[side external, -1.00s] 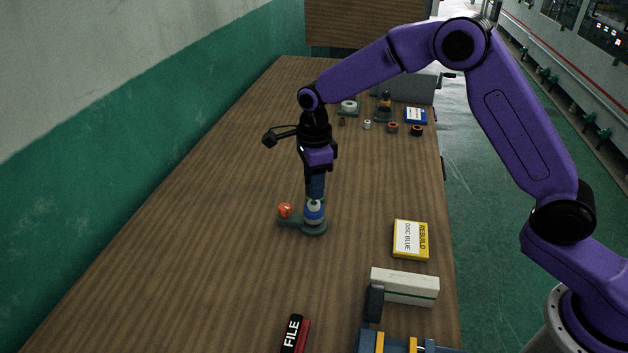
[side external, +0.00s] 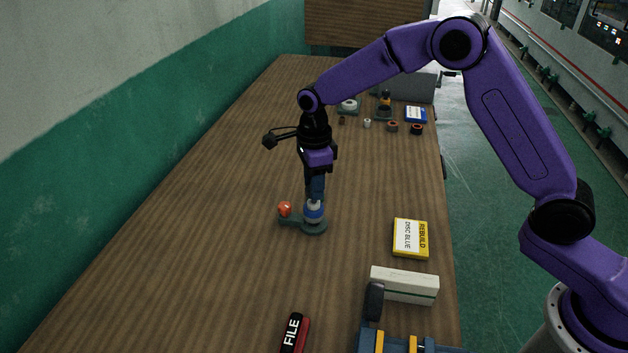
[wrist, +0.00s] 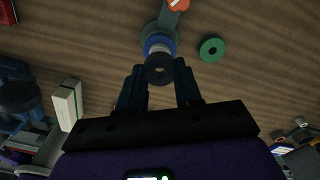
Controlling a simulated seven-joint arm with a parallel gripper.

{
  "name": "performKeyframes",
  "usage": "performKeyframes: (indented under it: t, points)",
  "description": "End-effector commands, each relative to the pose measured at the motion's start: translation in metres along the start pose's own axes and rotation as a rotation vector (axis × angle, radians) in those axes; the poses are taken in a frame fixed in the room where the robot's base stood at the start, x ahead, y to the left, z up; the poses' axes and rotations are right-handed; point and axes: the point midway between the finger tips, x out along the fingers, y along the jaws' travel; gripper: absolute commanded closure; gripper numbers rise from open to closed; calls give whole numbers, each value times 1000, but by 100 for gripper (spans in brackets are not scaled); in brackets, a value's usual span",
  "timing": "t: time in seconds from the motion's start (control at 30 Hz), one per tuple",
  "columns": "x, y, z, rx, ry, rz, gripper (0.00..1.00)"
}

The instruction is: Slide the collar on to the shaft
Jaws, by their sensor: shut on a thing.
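My gripper (side external: 315,190) points straight down over a stand (side external: 314,229) in the middle of the table. The stand carries a blue and white stack (side external: 314,212) just under the fingertips. In the wrist view the blue part (wrist: 158,40) shows just beyond the collar. The shaft is hidden by the gripper and collar, so I cannot tell whether the collar is around it. A red-orange knob (side external: 285,208) sits on the stand's side arm.
A green ring (wrist: 212,48) lies near the stand. A yellow-edged card (side external: 410,239), a white box (side external: 404,285) and a blue fixture (side external: 410,344) stand to the right and front. Small rings (side external: 392,127) and fixtures lie at the back. The table left of the stand is clear.

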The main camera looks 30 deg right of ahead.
Motion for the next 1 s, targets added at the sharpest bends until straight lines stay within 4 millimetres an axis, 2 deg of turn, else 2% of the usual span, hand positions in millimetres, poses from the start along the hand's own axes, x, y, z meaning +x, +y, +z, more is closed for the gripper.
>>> performKeyframes:
  t: [1.0]
  points:
    - [20, 0, 0, 0, 0, 0, 95]
